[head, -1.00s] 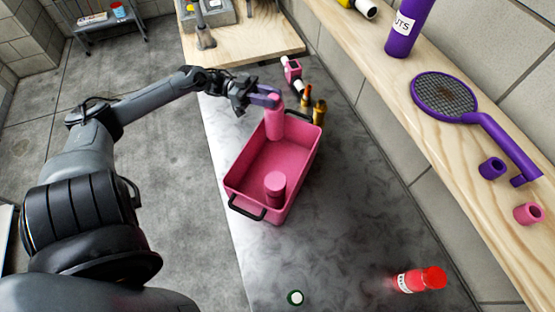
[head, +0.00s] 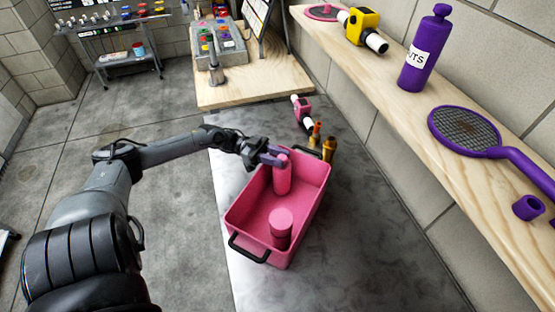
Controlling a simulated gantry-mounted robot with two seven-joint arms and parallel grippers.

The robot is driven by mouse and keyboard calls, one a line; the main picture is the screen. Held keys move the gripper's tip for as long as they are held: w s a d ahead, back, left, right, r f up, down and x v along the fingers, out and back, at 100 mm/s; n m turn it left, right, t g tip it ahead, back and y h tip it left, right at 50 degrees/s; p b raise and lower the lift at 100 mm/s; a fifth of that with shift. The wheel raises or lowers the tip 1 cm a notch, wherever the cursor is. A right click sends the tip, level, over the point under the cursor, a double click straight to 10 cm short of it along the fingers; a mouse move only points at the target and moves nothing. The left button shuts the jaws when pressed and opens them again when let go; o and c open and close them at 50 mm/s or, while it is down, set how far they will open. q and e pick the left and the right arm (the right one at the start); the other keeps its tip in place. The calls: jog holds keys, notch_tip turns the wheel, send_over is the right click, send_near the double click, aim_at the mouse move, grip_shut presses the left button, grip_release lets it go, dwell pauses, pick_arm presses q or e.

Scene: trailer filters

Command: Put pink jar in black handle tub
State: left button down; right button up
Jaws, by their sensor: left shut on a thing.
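The pink tub (head: 240,213) with black handles stands on the grey marbled counter. A short pink jar (head: 281,229) stands inside it at the near end. My left gripper (head: 272,158) is shut on a taller pink jar or bottle (head: 282,178), which is upright inside the tub's far end. The gripper holds it near its top, at about rim height. Whether its base touches the tub floor I cannot tell. My right gripper is not in view.
Brass-coloured bottles (head: 329,149) and a pink-and-white device (head: 302,112) stand just beyond the tub. A wooden shelf (head: 400,98) along the right wall holds a purple bottle (head: 427,50) and a purple racket (head: 466,131). The counter right of the tub is clear.

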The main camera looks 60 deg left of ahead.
pick_arm(q)
jog(key=shift+f, duration=0.1)
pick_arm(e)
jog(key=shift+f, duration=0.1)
pick_arm(q)
jog(key=c, duration=1.3)
grip_release()
jog(key=shift+f, duration=0.1)
jog(key=o, duration=0.5)
jog(key=shift+r, duration=0.2)
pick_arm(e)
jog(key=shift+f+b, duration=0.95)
pick_arm(q)
jog(key=v, duration=1.2)
